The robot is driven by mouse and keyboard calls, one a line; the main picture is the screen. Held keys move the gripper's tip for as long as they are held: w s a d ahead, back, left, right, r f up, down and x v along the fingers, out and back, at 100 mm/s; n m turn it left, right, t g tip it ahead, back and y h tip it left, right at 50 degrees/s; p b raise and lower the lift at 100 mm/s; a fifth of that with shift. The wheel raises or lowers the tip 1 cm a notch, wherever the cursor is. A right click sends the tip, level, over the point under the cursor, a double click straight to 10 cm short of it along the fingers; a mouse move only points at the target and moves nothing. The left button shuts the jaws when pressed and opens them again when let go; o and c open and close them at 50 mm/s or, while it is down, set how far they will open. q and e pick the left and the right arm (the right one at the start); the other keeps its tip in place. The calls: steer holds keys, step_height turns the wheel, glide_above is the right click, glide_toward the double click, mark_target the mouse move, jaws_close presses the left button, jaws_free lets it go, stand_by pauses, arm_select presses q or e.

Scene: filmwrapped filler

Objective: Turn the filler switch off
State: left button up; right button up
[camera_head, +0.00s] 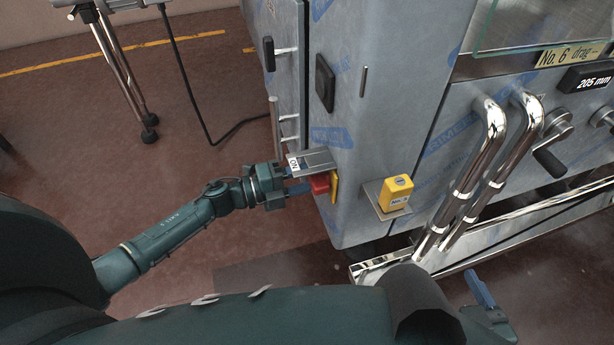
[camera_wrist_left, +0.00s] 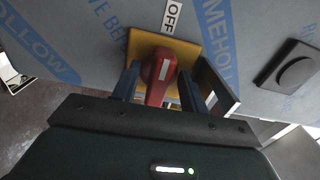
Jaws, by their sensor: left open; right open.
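The red filler switch (camera_head: 320,184) sits on a yellow plate (camera_head: 334,188) on the side of the grey machine. In the left wrist view the red switch handle (camera_wrist_left: 160,80) carries a white mark running roughly up the picture, and an OFF label (camera_wrist_left: 172,16) is above the yellow plate (camera_wrist_left: 140,45). My left gripper (camera_head: 297,192) is open at the switch. Its blue fingers (camera_wrist_left: 157,88) stand on either side of the handle; I cannot tell whether they touch it. My right gripper (camera_head: 483,292) is open and empty at lower right, far from the switch.
A grey bracket (camera_head: 316,161) with an ON label juts out just above the switch; it also shows right of the fingers in the left wrist view (camera_wrist_left: 217,82). A yellow box (camera_head: 397,192) sits on a small shelf to the right. Chrome handles (camera_head: 470,170) stick out further right.

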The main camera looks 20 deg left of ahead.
arm_select(q)
steer(key=v, duration=1.3)
steer(key=shift+s, duration=0.1)
